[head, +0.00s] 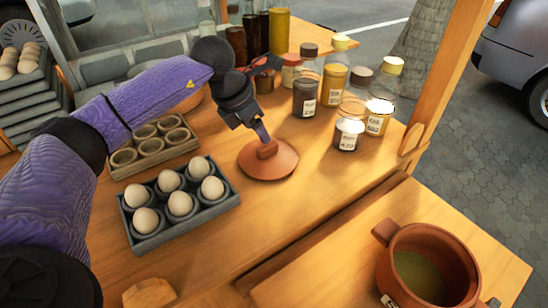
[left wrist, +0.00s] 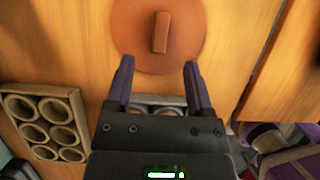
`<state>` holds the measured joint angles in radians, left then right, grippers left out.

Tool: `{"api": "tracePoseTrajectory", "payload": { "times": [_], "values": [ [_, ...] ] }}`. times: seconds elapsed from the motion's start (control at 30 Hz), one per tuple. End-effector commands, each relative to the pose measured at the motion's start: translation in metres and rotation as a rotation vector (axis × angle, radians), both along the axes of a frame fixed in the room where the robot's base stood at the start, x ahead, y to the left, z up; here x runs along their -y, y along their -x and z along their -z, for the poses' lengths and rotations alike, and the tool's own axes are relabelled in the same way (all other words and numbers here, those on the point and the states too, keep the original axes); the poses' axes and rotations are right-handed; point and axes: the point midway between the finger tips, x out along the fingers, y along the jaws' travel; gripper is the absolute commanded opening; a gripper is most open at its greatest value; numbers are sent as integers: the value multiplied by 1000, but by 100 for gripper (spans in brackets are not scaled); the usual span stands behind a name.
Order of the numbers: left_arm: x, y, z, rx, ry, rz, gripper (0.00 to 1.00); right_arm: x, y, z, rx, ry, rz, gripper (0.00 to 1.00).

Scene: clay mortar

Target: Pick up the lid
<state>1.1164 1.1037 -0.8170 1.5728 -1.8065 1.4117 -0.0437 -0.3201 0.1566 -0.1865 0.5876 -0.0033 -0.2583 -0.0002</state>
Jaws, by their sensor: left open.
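The lid (head: 268,161) is a round terracotta disc with a bar-shaped handle (head: 267,149) on top. It lies flat on the wooden counter, right of the egg tray in the head view. In the left wrist view the lid (left wrist: 158,50) is at the top, with its handle (left wrist: 161,32) upright in the picture. My left gripper (head: 264,138) is at the handle in the head view. In the left wrist view the left gripper (left wrist: 158,66) has its fingers spread, with the handle beyond the tips and nothing between them. My right gripper is not in view.
A grey tray (head: 187,224) of eggs and a clay cup holder (head: 152,147) stand left of the lid. Several jars (head: 307,93) stand behind and right. A clay pot (head: 428,265) stands on the lower front board. Counter around the lid's front is clear.

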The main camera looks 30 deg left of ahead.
Motion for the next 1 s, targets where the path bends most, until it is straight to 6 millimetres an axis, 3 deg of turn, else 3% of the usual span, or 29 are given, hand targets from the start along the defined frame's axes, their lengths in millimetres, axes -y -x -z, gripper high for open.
{"api": "tracePoseTrajectory", "payload": {
  "times": [0.03,0.33,0.57,0.87,0.9,1.0],
  "values": [
    [2,-4,14,-4,1,1,68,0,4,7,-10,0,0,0],
    [10,-25,64,-3,3,3,68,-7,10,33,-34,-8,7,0],
    [11,-27,64,1,3,2,68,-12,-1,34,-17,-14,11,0],
    [11,-27,64,1,3,2,4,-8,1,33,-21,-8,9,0],
    [11,-27,64,1,3,2,0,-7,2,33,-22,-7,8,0],
    [11,-27,64,1,3,2,0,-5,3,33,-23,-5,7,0]
  ]
}}
